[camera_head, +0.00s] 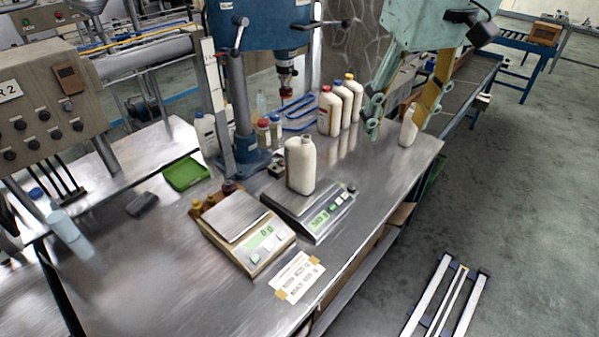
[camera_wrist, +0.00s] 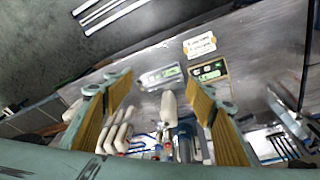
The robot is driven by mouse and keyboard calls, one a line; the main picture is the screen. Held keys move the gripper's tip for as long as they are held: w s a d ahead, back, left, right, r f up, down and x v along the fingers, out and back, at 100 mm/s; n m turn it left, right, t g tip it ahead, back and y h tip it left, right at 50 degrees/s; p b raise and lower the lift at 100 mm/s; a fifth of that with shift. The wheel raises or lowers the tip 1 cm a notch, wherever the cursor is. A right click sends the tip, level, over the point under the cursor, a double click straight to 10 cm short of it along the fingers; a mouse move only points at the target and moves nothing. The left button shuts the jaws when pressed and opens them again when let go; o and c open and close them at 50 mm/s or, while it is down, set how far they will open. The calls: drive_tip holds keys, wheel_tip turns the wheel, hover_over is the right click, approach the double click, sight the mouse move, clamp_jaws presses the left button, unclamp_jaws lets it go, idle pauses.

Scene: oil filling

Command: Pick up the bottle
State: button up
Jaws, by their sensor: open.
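A white bottle without a visible cap (camera_head: 300,167) stands upright on the dark scale (camera_head: 313,222) near the middle of the bench. In the wrist view the bottle (camera_wrist: 168,106) shows between my two fingers in the picture, apart from both. My gripper (camera_head: 398,122) is open and empty at the upper right of the head view, to the right of that bottle. Its yellow-padded fingers spread wide in the wrist view (camera_wrist: 157,92). Another white bottle (camera_head: 407,128) shows by the fingers in the head view, partly hidden; I cannot tell its distance from them.
Several capped white bottles (camera_head: 329,112) stand in a row behind the scale bottle. A blue drill-like machine (camera_head: 248,160) stands behind left. A beige scale (camera_head: 262,250), small brown bottles (camera_head: 197,208) and a green tray (camera_head: 187,173) lie left. The bench's right end is mostly bare.

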drive_tip(key=w+a+f+n+p, duration=0.15)
drive_tip(key=w+a, duration=0.25)
drive_tip(key=w, duration=0.7)
drive_tip(key=n+g+p, duration=0.2)
drive_tip(key=n+p, duration=0.2)
drive_tip(key=n, duration=0.1)
hover_over(300, 139)
drive_tip(key=f, duration=1.9)
drive_tip(key=shift+s+d+f, duration=0.15)
drive_tip(key=shift+s+f, duration=0.1)
drive_tip(key=shift+f, duration=0.05)
drive_tip(key=shift+w+f, duration=0.1)
drive_tip(key=shift+f, duration=0.15)
drive_tip(key=shift+f, duration=4.3)
drive_tip(key=shift+a+f, duration=0.15)
drive_tip(key=shift+f, duration=1.15)
drive_tip(key=shift+a+f, duration=0.1)
drive_tip(key=shift+f, duration=1.2)
drive_tip(key=shift+c, duration=0.4)
